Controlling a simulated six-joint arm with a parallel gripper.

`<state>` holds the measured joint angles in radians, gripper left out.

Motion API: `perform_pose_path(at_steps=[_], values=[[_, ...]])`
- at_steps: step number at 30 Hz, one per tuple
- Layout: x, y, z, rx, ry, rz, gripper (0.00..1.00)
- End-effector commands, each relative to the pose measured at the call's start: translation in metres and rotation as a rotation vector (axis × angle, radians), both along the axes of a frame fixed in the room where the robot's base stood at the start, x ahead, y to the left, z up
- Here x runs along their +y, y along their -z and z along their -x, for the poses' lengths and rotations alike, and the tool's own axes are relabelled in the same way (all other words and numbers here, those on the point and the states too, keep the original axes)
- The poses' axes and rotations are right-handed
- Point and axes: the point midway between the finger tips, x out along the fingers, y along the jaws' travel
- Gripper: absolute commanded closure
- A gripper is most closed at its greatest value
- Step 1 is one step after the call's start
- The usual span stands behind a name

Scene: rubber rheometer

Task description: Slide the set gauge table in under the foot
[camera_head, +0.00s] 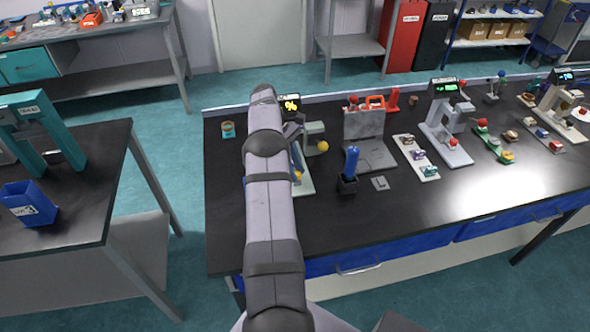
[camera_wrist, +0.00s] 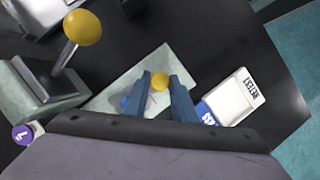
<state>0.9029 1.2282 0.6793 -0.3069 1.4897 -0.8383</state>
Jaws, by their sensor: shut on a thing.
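My gripper (camera_wrist: 160,86) has its two blue fingers on either side of a small yellow knob (camera_wrist: 159,81), shut on it. The knob is over a pale grey-green plate (camera_wrist: 117,94), which seems to be part of the gauge table; the fingers and wrist hide part of it. In the head view the pale plate (camera_head: 306,187) shows just right of my arm. A grey-green stand with a larger yellow ball on a lever (camera_wrist: 82,28) is at upper left in the wrist view; it also shows in the head view (camera_head: 322,146). I cannot make out the foot.
A white box (camera_wrist: 240,96) labelled RETEST lies right of the fingers. In the head view, a black holder with a blue handle (camera_head: 350,165) and a grey upright device (camera_head: 364,124) stand to the right. The front of the dark bench (camera_head: 400,225) is clear.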

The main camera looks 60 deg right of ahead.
Motion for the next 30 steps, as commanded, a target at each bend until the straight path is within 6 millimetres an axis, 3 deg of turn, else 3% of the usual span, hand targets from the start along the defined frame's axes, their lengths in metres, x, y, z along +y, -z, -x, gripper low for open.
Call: perform_pose_path(at_steps=[1, 2, 4, 17, 23, 30], values=[[0.000, -0.002, 0.000, 0.000, -0.001, 0.002, 1.00], [0.000, -0.002, 0.000, 0.000, -0.001, 0.002, 0.74], [0.000, -0.002, 0.000, -0.001, -0.001, 0.002, 0.57], [-0.001, -0.005, -0.001, -0.002, 0.000, 0.002, 0.57], [-0.001, -0.027, -0.001, -0.004, -0.001, 0.004, 0.57], [-0.001, -0.068, -0.001, -0.003, -0.001, 0.004, 0.57]])
